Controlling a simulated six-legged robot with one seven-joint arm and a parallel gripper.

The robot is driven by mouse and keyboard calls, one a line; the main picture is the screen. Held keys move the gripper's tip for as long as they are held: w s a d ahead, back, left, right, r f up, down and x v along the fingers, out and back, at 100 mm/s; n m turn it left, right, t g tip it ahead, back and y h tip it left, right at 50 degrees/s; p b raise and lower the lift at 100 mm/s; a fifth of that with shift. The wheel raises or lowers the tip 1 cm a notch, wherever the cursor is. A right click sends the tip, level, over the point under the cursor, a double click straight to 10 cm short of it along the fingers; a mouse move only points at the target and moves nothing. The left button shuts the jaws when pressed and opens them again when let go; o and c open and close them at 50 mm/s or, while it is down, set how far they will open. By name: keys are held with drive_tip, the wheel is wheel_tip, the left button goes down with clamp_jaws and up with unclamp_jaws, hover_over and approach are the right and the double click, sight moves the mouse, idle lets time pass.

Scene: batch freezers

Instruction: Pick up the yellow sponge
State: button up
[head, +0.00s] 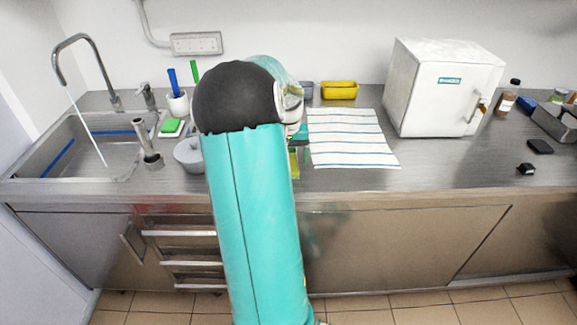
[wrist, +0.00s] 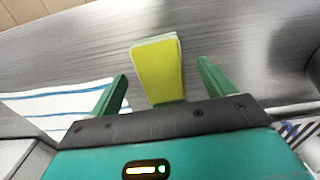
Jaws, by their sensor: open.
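The yellow sponge (wrist: 155,72) stands out in the wrist view on the steel counter, a yellow block with a green end nearest my gripper. My gripper (wrist: 160,78) is open, with its two green fingers on either side of the near part of the sponge and gaps between. I cannot tell from this view how far above the counter the fingers are. In the head view a small strip of the sponge (head: 293,162) shows beside my arm. My arm hides the rest of it and most of my gripper.
A striped cloth (head: 350,138) lies right of the sponge in the head view. Behind it is a yellow tub (head: 339,90). A grey pot (head: 188,155) stands left of my arm, near the sink (head: 60,150). A white freezer box (head: 440,88) stands at right.

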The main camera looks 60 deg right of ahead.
drive_tip(key=shift+d+f, duration=0.1)
drive_tip(key=shift+f, duration=1.4)
drive_tip(key=c, duration=1.1)
drive_tip(key=shift+r, duration=0.15)
